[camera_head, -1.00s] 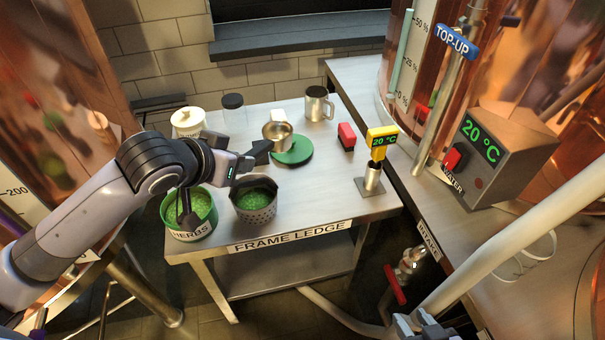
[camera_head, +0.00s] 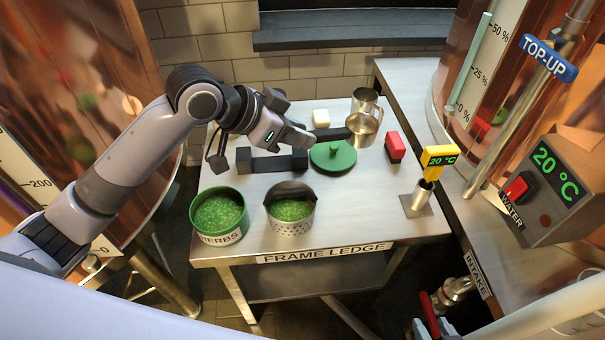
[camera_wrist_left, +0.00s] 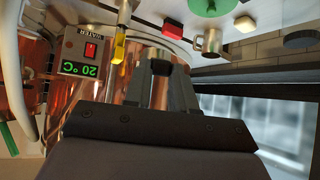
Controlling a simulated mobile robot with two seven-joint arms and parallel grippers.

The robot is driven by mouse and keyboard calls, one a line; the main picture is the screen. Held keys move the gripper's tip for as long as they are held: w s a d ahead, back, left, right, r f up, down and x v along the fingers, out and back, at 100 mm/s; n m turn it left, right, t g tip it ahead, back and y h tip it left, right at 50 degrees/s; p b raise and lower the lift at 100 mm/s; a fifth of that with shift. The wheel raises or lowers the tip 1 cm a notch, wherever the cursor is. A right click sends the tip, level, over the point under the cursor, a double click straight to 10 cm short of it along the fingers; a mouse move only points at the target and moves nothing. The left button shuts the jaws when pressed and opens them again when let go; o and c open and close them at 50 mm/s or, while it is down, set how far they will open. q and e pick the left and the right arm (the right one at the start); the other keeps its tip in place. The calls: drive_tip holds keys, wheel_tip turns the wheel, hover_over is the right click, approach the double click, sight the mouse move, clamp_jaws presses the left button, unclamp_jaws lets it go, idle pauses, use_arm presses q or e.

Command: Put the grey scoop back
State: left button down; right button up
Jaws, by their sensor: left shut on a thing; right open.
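The grey scoop (camera_head: 362,130) has a round metal bowl and a dark handle. My left gripper (camera_head: 318,134) is shut on it and holds it out to the right, in front of the steel mug (camera_head: 366,97). In the left wrist view, the fingers (camera_wrist_left: 162,90) close around a grey metal part, seemingly the scoop. I cannot tell the bowl's exact height above the table. A dark block-shaped rest (camera_head: 272,163) stands on the table below my left gripper, empty.
A green lid (camera_head: 333,155) lies below the scoop. A herbs pot (camera_head: 220,234) and a perforated pot (camera_head: 291,226) stand at the front. A red block (camera_head: 395,147) and yellow thermometer (camera_head: 438,157) are to the right. A white block (camera_head: 321,118) stands behind.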

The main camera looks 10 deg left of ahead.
use_arm(q)
hover_over(298, 189)
wheel_tip(298, 189, down, 11)
drive_tip(key=shift+r, duration=0.15)
idle(0.3)
drive_tip(key=shift+f+b, duration=0.3)
drive_tip(key=shift+f, duration=0.3)
drive_tip(key=c, duration=0.9)
unclamp_jaws()
drive_tip(key=shift+c, duration=0.2)
drive_tip(key=shift+r, duration=0.15)
drive_tip(key=v, duration=1.2)
drive_tip(key=shift+r, duration=0.45)
